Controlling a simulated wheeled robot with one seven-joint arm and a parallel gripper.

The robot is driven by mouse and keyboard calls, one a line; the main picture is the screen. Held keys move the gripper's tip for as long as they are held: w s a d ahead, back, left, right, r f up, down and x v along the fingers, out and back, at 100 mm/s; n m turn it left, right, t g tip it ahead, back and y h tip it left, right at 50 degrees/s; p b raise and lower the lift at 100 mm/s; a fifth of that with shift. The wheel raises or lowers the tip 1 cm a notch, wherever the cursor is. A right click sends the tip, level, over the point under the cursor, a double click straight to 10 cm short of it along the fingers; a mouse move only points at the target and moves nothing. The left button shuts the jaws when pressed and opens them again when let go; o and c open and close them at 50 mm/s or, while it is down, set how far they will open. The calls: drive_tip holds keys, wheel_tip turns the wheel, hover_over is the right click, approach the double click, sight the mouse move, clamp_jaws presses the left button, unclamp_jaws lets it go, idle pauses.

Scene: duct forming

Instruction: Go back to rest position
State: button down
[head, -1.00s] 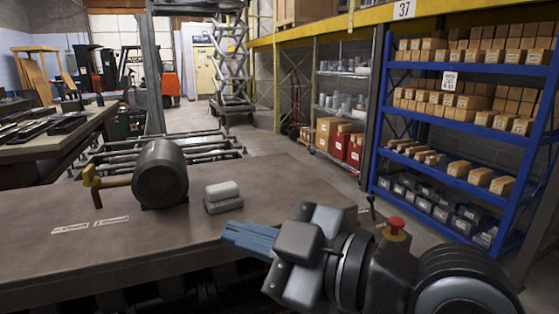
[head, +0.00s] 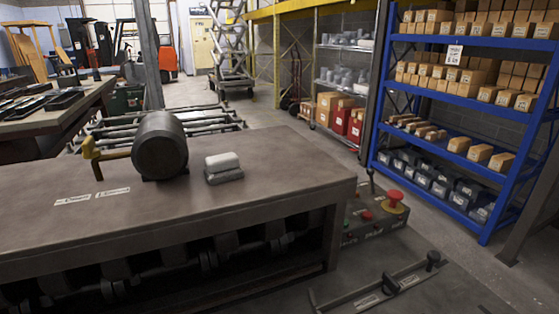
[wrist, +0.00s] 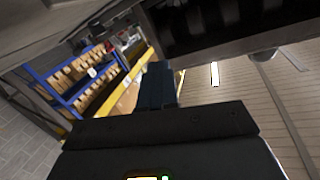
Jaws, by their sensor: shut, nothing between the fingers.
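My gripper (wrist: 157,85) shows in the wrist view as two dark blue fingers side by side, shut with nothing between them. It is out of the head view. In the wrist view it points past the blue shelf rack and a yellow beam, with a dark structure close above it. On the workbench (head: 270,190) in the head view sit a dark metal cylinder (head: 160,144), a yellow-headed mallet (head: 91,154) beside it, and a stack of two small blocks (head: 223,167).
A control box with a red button (head: 395,196) stands right of the workbench. A blue shelf rack (head: 470,205) full of boxes is at the right; it also shows in the wrist view (wrist: 68,92). Rollers (head: 210,120) lie behind the bench.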

drive_tip(key=s+d+f+g+h, duration=0.1)
drive_tip(key=s+d, duration=0.4)
drive_tip(key=s, duration=0.4)
drive_tip(key=s+d+f+n+h, duration=0.1)
drive_tip(key=s+d, duration=0.4)
drive_tip(key=s, duration=0.5)
drive_tip(key=shift+s+d+f+g, duration=0.15)
drive_tip(key=shift+f+g, duration=0.2)
drive_tip(key=shift+g, duration=0.05)
